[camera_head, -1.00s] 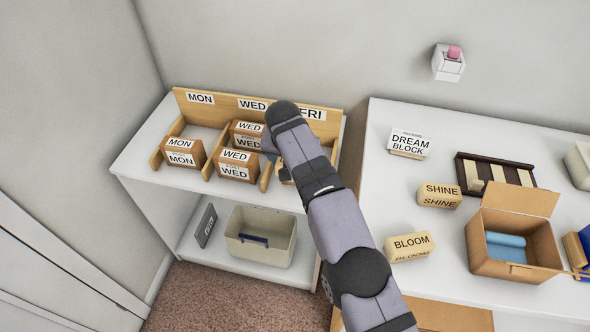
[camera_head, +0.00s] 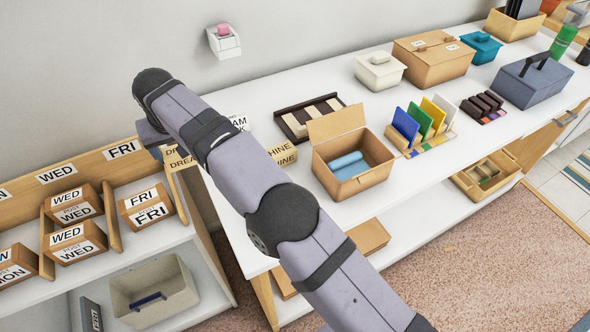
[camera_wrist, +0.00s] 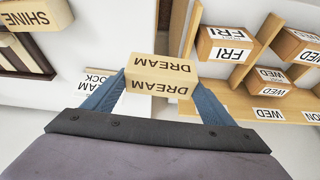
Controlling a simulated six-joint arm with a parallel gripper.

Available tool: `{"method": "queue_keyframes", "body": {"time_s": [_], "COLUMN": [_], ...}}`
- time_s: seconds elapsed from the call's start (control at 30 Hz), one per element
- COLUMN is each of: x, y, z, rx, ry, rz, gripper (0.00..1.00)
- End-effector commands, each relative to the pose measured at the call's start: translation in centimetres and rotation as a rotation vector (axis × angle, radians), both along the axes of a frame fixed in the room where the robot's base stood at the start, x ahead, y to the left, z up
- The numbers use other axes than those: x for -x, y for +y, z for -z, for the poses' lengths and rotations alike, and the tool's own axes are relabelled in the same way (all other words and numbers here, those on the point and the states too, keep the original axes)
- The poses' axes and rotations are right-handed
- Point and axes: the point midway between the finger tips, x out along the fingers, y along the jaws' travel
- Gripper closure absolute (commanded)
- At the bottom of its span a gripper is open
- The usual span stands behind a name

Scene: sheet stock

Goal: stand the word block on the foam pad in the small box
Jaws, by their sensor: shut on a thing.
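My gripper (camera_wrist: 160,82) is shut on a tan wooden word block reading DREAM (camera_wrist: 162,68), held between its two blue-grey fingers. The block (camera_head: 178,159) also shows in the head view, between the day rack and the white counter, partly hidden by my arm. The small open cardboard box (camera_head: 345,190) stands on the counter to the right of my gripper, its flap raised at the back. The light blue foam pad (camera_head: 348,163) lies inside it. A SHINE block (camera_head: 284,155) is on the counter, partly behind my arm.

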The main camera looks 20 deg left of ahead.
Motion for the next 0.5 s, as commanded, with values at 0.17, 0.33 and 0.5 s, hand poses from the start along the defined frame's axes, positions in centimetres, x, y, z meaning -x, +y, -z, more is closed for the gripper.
{"method": "queue_keyframes", "body": {"time_s": [0.17, 0.33, 0.5], "x": [-6.0, -10.3, -13.2], "y": [-6.2, -12.8, -20.0], "z": [-3.2, -6.1, -8.7], "rx": [-0.004, -0.004, -0.003], "ry": [-0.002, -0.003, -0.003], "rz": [0.037, 0.067, 0.097], "gripper": [0.51, 0.51, 0.51]}}
